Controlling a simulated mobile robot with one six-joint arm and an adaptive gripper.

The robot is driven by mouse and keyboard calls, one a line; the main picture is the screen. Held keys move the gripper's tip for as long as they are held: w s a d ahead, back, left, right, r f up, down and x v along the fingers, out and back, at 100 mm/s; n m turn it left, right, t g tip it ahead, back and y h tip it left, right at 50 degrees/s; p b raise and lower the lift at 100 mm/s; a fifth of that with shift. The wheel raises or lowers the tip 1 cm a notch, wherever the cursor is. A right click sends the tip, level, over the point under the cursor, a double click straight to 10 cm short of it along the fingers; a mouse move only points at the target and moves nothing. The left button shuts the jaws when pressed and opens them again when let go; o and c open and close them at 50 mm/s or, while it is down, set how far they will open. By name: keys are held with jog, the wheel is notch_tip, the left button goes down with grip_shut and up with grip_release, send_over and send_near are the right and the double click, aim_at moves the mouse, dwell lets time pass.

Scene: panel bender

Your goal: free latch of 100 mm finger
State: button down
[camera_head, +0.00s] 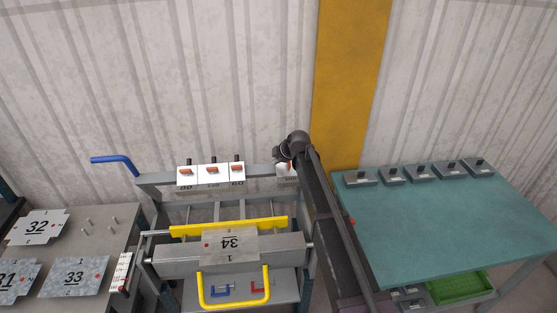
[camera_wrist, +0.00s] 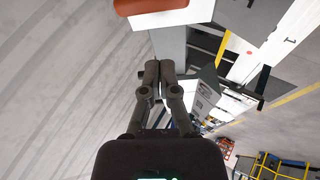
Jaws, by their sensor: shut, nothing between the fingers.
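Several white fingers with orange latches and black knobs sit on the rear beam of the panel bender; three stand together at left, the middle one here (camera_head: 213,174). Another white finger (camera_head: 284,171) stands apart at right, partly hidden by my gripper (camera_head: 281,154); its label is too small to read surely. Its orange latch (camera_head: 290,166) shows just beside my gripper. In the wrist view an orange latch (camera_wrist: 150,6) is at the top edge, cut off by the frame. My gripper (camera_wrist: 159,66) is shut and empty, its tips below that latch and apart from it.
A sheet marked 34 (camera_head: 230,244) lies on the bender behind a yellow handle (camera_head: 234,304). A blue lever (camera_head: 113,160) juts out at left. Sheets 32 (camera_head: 38,227) and 33 (camera_head: 75,276) lie on the left table. A teal table (camera_head: 450,220) at right holds several grey blocks.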

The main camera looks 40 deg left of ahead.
jog(key=p+v, duration=0.5)
jog(key=v, duration=0.3)
jog(key=shift+d+f, duration=0.1)
jog(key=shift+d, duration=0.1)
dwell(0.3)
jog(key=w+d+f+m+h+b, duration=0.15)
jog(key=d+f+m+b, duration=0.3)
jog(key=d, duration=0.85)
jog(key=w+d+f+m+t+h+b, duration=0.1)
jog(key=w+d+f+m+b, duration=0.3)
jog(key=d, duration=0.9)
jog(key=w+d+f+m+h+b, duration=0.25)
jog(key=d+f+m, duration=0.3)
jog(key=d, duration=0.85)
jog(key=s+d+f+m+h+b, duration=0.1)
jog(key=s+d+f+m+b, duration=0.2)
jog(key=d, duration=0.7)
jog(key=s+d+f+m+g+h+b, duration=0.1)
jog(key=s+d+f+m+b, duration=0.3)
jog(key=d, duration=0.7)
jog(key=s+d+f+m+g+b, duration=0.1)
jog(key=s+d+f+m+b, duration=0.3)
jog(key=s+d+m, duration=0.3)
jog(key=d+f, duration=0.1)
jog(key=d, duration=0.3)
jog(key=shift+d+f+h, duration=0.2)
jog(key=shift+f+h, duration=0.2)
jog(key=shift+a, duration=0.15)
